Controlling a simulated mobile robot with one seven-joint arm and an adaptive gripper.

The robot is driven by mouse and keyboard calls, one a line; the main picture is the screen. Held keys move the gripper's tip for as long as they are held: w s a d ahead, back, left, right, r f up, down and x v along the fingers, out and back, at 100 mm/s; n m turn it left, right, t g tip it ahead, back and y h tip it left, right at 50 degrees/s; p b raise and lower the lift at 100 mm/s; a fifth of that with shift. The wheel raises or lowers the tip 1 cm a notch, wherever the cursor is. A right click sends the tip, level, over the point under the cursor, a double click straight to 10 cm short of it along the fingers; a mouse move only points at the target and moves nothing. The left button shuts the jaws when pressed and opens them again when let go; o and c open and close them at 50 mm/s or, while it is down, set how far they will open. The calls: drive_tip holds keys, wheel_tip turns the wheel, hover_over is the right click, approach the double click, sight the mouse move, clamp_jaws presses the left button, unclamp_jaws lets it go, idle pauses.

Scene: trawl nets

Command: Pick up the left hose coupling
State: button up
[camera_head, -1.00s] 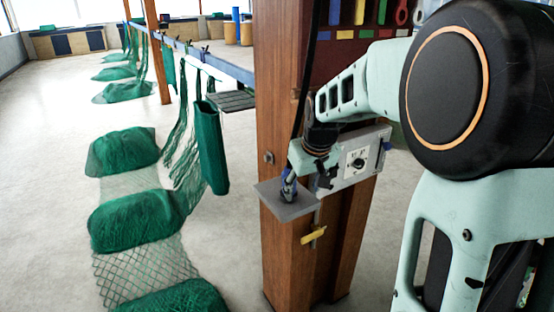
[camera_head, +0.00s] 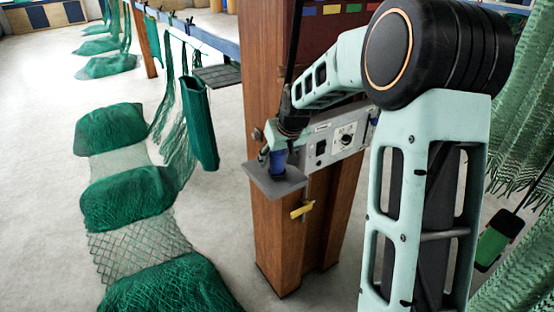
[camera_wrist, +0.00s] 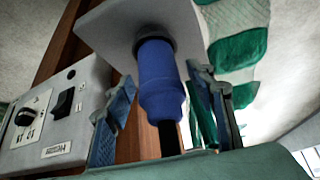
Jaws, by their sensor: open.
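A blue hose coupling (camera_wrist: 160,82) with dark ends stands on a small grey shelf (camera_wrist: 122,24) fixed to the wooden post. In the head view the coupling (camera_head: 277,162) is a small blue shape on the shelf (camera_head: 288,187), partly hidden by my gripper. My gripper (camera_wrist: 165,118) is open, with one finger on each side of the coupling in the wrist view. Gaps show between the fingers and the coupling. No second coupling shows in either view.
A grey control box (camera_head: 340,138) with a dial and switch is mounted on the post (camera_head: 278,235) close beside my gripper. A yellow-handled part (camera_head: 302,210) sits below the shelf.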

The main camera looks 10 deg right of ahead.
sight(274, 161)
drive_tip(key=shift+x, duration=1.6)
drive_tip(key=shift+a, duration=0.1)
clamp_jaws()
